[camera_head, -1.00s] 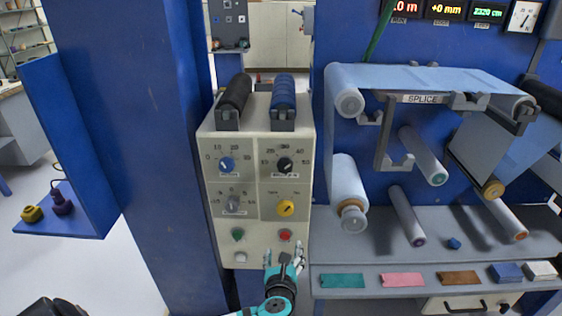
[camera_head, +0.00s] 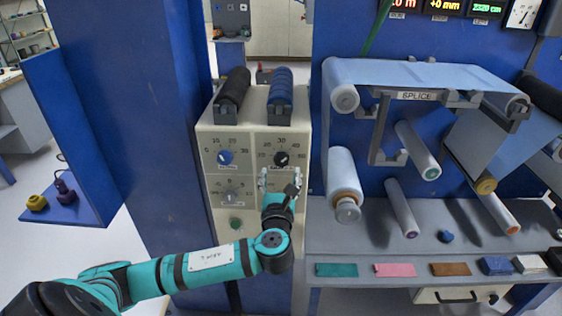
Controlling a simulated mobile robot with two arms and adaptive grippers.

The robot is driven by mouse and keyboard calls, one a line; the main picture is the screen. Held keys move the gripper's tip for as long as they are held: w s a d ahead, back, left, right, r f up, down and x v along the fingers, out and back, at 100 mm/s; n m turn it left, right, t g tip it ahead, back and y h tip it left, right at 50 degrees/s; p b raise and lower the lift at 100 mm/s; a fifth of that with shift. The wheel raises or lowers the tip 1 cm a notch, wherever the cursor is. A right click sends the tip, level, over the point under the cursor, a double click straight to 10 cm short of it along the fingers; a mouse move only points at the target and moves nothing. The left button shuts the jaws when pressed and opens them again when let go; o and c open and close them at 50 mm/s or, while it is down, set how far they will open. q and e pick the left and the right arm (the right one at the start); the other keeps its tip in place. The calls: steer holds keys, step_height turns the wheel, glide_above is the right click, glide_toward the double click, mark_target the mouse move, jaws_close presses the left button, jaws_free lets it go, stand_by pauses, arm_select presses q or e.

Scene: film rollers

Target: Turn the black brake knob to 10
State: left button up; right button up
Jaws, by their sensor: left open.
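The black knob (camera_head: 282,158) sits on the upper right of the cream control panel (camera_head: 207,190), with a dial scale printed around it. The pointer's exact reading is too small to tell. My left gripper (camera_head: 280,180) is open and empty in front of the panel, just below the black knob, its fingers pointing up. It appears apart from the knob. The gripper and wrist hide the yellow knob and red button area. My right gripper is not in view.
A blue column (camera_head: 160,150) is at left, a splice table (camera_head: 450,215) at right.

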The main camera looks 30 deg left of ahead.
mark_target(281, 162)
arm_select(q)
steer(key=x, duration=0.6)
steer(key=shift+c, duration=0.5)
steer(key=c, duration=1.1)
